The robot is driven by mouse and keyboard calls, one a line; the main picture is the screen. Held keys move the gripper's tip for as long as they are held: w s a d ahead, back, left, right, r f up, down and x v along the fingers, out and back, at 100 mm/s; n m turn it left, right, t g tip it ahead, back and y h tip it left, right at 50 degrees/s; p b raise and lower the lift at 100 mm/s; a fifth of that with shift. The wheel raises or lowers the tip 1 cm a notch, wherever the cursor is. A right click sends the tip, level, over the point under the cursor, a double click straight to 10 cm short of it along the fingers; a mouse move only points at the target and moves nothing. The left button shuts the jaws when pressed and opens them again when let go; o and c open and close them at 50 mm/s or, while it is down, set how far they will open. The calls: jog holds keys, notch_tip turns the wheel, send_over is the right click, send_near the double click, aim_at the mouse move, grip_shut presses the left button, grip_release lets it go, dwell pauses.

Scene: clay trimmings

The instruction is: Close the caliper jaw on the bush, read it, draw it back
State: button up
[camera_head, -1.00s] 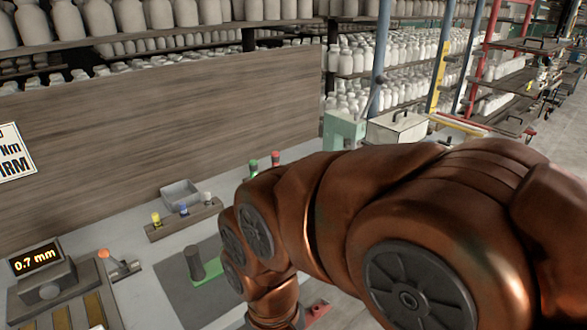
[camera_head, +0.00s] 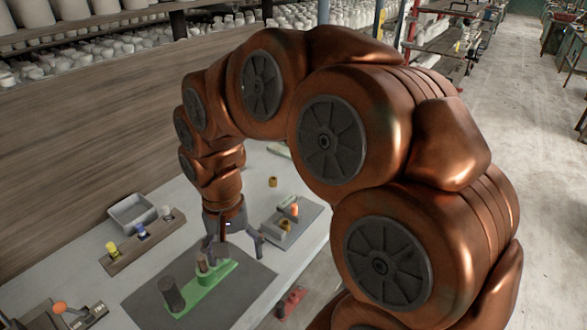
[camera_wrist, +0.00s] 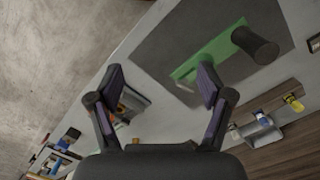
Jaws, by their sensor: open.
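The green caliper (camera_head: 213,287) lies on a dark grey mat (camera_head: 245,292), with a dark upright cylinder (camera_head: 170,293) at its near-left end. My gripper (camera_head: 234,243) points down, open and empty, over the far-right end of the caliper. In the wrist view the fingers (camera_wrist: 160,88) are spread wide, and the right finger covers part of the green caliper (camera_wrist: 222,45). The dark cylinder (camera_wrist: 255,45) shows beyond it. The gap to the caliper is unclear.
A grey tray (camera_head: 264,230) with small orange and brass pieces stands close right of my gripper. A brass ring (camera_head: 272,182) lies behind it. A rack (camera_head: 130,257) with coloured knobs and a grey bin (camera_head: 133,212) are at left. A red object (camera_head: 292,302) is near the front edge.

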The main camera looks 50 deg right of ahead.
jog(key=w+d+r+m+p, duration=0.1)
jog(key=w+d+m, duration=0.2)
jog(key=w+d, duration=0.15)
jog(key=m+t+p, duration=0.1)
jog(key=m+p, duration=0.3)
jog(key=m, duration=0.8)
send_over(294, 205)
notch_tip(294, 205, down, 2)
jog(key=shift+s+f, duration=0.1)
jog(key=shift+f, duration=0.8)
notch_tip(294, 205, down, 8)
jog(key=b, duration=0.4)
jog(key=shift+f+b, duration=0.25)
jog(key=shift+b, duration=0.05)
jog(key=c, duration=1.5)
jog(key=shift+o, duration=0.3)
jog(key=shift+a+b, duration=1.2)
jog(key=shift+a, duration=0.2)
